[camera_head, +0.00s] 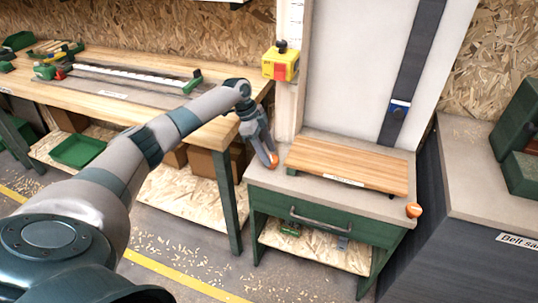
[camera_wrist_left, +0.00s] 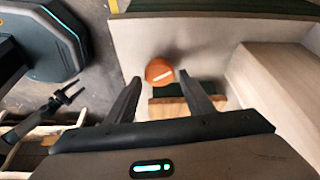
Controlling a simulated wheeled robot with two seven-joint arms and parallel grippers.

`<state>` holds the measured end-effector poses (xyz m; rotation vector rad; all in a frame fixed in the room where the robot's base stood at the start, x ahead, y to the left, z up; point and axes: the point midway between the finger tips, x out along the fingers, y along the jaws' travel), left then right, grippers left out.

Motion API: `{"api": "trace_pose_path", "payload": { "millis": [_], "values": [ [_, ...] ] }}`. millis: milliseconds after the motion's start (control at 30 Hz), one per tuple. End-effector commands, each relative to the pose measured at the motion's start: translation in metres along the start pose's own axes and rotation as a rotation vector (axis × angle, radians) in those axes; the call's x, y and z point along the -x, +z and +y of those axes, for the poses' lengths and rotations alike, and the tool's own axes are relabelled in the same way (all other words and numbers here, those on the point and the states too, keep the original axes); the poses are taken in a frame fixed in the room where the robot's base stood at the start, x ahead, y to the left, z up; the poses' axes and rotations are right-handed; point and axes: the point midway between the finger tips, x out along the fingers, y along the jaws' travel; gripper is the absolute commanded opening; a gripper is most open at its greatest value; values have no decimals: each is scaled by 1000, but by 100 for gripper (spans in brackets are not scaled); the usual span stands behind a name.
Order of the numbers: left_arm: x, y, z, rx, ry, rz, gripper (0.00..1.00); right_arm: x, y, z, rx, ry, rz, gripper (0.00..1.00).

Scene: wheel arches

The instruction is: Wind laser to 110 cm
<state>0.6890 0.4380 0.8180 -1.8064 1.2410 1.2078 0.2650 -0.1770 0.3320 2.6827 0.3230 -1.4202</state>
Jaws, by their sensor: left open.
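My left gripper (camera_head: 268,154) reaches down at the left end of the grey-topped bench, its fingers apart. In the left wrist view an orange knob (camera_wrist_left: 159,72) with a pale stripe lies just beyond and between the open fingertips; nothing shows clamped between them. A white scale (camera_head: 294,22) with marks runs up the pale post behind the bench. A dark vertical strip on the white panel carries a small blue-and-white piece (camera_head: 399,108); I cannot tell if it is the laser. Another orange knob (camera_head: 414,210) sits at the bench's front right corner.
A yellow box with a red front (camera_head: 279,65) is on the post above my gripper. A slatted wooden board (camera_head: 350,164) lies on the bench (camera_head: 330,192). A wooden worktable (camera_head: 140,113) stands left; a dark cabinet (camera_head: 430,200) stands right.

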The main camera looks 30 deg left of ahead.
Motion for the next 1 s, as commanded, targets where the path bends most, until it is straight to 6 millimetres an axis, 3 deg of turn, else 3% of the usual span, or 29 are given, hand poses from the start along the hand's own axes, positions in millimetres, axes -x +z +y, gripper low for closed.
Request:
{"api": "trace_pose_path", "payload": {
  "millis": [400,700,1000],
  "values": [
    [77,1,-1,-1,-5,0,48,-8,-43,-9,-2,-11,103,59],
    [132,0,-1,-1,-3,0,48,-10,-26,-2,-9,-1,31,59],
    [155,0,0,0,-1,0,48,-11,-24,2,-9,4,10,59]
  ]
}}
